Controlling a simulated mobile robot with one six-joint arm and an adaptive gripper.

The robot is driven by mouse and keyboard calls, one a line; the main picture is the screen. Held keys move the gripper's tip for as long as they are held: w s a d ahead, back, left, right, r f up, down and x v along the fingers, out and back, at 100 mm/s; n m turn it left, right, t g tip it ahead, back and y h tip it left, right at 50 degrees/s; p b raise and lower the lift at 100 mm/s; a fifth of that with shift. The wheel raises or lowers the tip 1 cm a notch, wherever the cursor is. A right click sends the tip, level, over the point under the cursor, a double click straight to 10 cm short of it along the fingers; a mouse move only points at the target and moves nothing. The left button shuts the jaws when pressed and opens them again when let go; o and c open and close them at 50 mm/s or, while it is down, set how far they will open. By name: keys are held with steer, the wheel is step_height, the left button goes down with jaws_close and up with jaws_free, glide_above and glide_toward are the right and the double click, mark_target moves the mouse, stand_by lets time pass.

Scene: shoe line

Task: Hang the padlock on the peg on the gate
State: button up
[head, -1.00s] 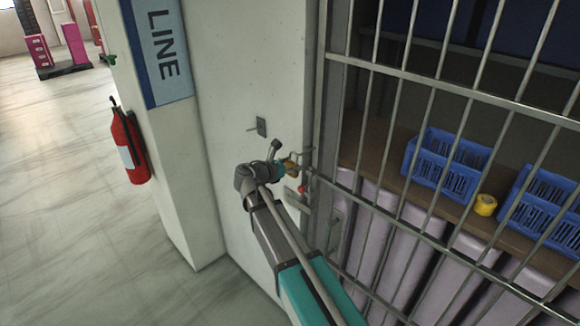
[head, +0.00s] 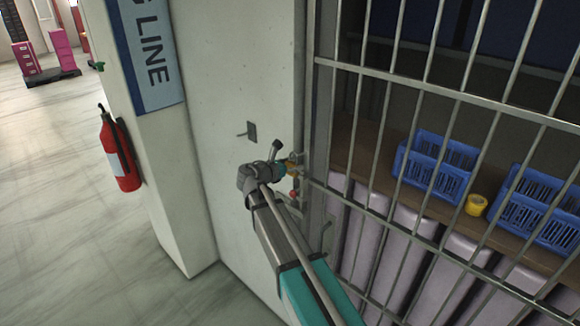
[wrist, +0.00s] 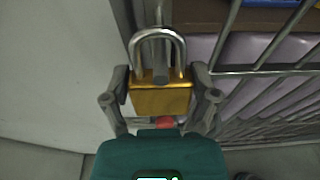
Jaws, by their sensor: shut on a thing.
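My gripper (wrist: 160,92) is shut on the padlock, with a finger at each side of its brass body (wrist: 160,97). The padlock is upright, its silver shackle on top. In the head view the padlock (head: 291,167) is small and partly hidden by my wrist, close to the gate's edge. A grey peg-like end (wrist: 160,75) shows inside the shackle loop in the wrist view, in front of a vertical post. I cannot tell whether it passes through the loop or lies behind it. The barred gate (head: 400,75) stands to the right.
A red knob (wrist: 165,122) shows just below the padlock. A small plate with a lever (head: 250,132) is on the white wall left of the gate. Blue crates (head: 437,162) and a yellow roll (head: 477,205) sit on a shelf behind the bars. A fire extinguisher (head: 118,150) hangs at left.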

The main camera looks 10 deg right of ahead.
steer(key=shift+w+d+f+b, duration=0.4)
steer(key=shift+w+d+b, duration=0.05)
steer(key=shift+d, duration=0.25)
steer(key=shift+f, duration=0.1)
stand_by(0.5)
steer(key=o, duration=1.2)
